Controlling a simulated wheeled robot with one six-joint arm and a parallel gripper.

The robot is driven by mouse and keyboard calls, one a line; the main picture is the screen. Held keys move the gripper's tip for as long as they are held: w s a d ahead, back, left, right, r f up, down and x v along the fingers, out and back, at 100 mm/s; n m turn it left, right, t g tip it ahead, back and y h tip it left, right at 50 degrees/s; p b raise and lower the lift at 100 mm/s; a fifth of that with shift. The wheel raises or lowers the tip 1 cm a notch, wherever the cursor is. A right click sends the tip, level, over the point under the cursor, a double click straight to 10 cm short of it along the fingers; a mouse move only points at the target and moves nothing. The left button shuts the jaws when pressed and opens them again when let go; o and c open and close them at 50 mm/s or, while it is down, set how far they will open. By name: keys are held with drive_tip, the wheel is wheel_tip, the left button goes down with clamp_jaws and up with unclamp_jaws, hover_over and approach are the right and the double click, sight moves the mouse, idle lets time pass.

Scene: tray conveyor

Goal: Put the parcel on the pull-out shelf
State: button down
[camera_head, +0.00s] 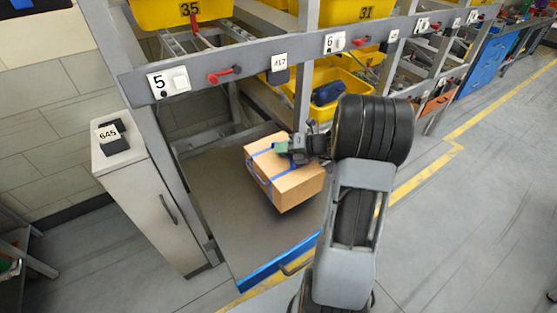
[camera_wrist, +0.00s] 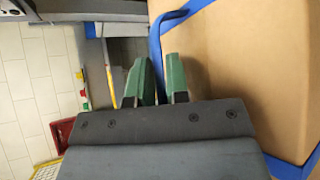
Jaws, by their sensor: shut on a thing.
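The parcel (camera_head: 285,188) is a brown cardboard box with blue straps. In the head view it appears over the pull-out shelf (camera_head: 228,215), a grey board with a blue front edge. I cannot tell whether its underside touches the board. My gripper (camera_head: 284,148) is at the parcel's upper right side, shut on it. In the wrist view the green fingers of my gripper (camera_wrist: 158,80) are close together beside a blue strap, and the parcel (camera_wrist: 240,60) fills the right side. The exact grip point is partly hidden.
A white cabinet (camera_head: 148,190) stands left of the shelf. A grey rack beam (camera_head: 300,50) with number labels runs above, with yellow bins (camera_head: 335,92) behind it. Open floor (camera_head: 470,230) lies to the right, past a yellow line.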

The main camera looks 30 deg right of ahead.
sight(279, 159)
drive_tip(key=shift+w+a+f, duration=0.2)
drive_tip(key=shift+w+f, duration=0.6)
drive_tip(key=shift+f, duration=0.1)
drive_tip(key=shift+w+f, duration=0.15)
drive_tip(key=shift+f, duration=0.8)
drive_tip(key=shift+w+f, duration=0.1)
drive_tip(key=shift+f, duration=0.8)
drive_tip(key=shift+a+f+b, duration=0.1)
drive_tip(key=shift+b, duration=0.2)
drive_tip(key=c, duration=1.1)
unclamp_jaws()
drive_tip(key=shift+f, duration=0.1)
drive_tip(key=shift+s, duration=0.1)
